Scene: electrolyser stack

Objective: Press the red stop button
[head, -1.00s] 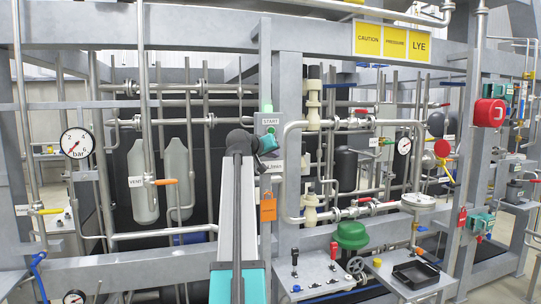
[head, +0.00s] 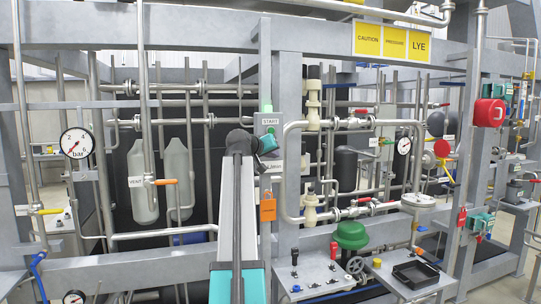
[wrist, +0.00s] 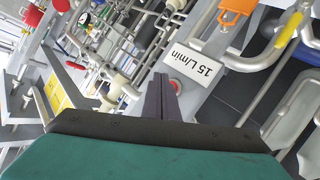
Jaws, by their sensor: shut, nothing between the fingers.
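The red stop button (wrist: 176,86) shows in the wrist view, small and round on a grey post, just right of my fingers and partly covered by them. My gripper (wrist: 161,80) has its dark fingers together with nothing between them. The fingertips look very close to the button, but I cannot tell whether they touch it. In the head view my gripper (head: 269,143) is at the post below the START label (head: 270,122), and the red button is hidden there.
A white 15 L/min label (wrist: 201,61) is beside the button. Steel pipes (head: 292,170) run close on the right. A green START button (head: 267,106) is above.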

